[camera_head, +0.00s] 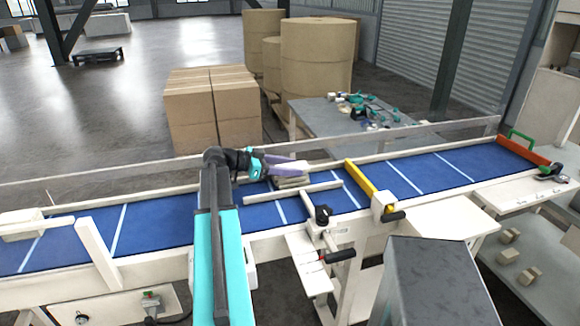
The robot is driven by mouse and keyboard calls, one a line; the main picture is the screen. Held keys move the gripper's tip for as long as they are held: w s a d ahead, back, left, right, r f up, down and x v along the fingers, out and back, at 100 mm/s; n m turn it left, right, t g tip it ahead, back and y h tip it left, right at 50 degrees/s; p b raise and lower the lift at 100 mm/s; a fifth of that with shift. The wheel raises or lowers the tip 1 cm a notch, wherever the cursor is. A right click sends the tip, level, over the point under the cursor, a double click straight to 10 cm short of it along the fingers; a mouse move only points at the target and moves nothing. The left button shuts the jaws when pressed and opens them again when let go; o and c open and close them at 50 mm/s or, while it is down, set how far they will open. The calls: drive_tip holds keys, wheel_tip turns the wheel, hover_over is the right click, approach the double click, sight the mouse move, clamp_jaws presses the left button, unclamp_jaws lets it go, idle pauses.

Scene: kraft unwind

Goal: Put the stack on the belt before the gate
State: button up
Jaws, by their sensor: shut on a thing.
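The stack (292,181) is a small pale beige and grey pile of flat pieces, low over the blue belt (405,175). My gripper (287,166), with purple fingers, reaches from the left and is shut on the stack. The fingers hide part of it, and I cannot tell whether its underside touches the belt. The gate (362,179) is a yellow bar across the belt, with a white bracket and black handle at its near end. The stack is to the left of the gate, apart from it.
A pale guide rail (290,194) lies along the belt just in front of the stack. An orange bar (522,151) with a green handle crosses the belt's right end. A clear guard (420,132) runs along the far side. The belt between gate and orange bar is empty.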

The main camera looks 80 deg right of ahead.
drive_tip(key=shift+f, duration=0.25)
drive_tip(key=shift+f, duration=0.1)
drive_tip(key=o, duration=1.2)
drive_tip(key=shift+w+a, duration=0.15)
drive_tip(key=shift+w, duration=0.2)
drive_tip(key=b+v, duration=0.4)
drive_tip(key=v, duration=0.7)
drive_tip(key=shift+w+r, duration=0.1)
drive_tip(key=shift+r, duration=0.15)
drive_tip(key=shift+w, duration=0.1)
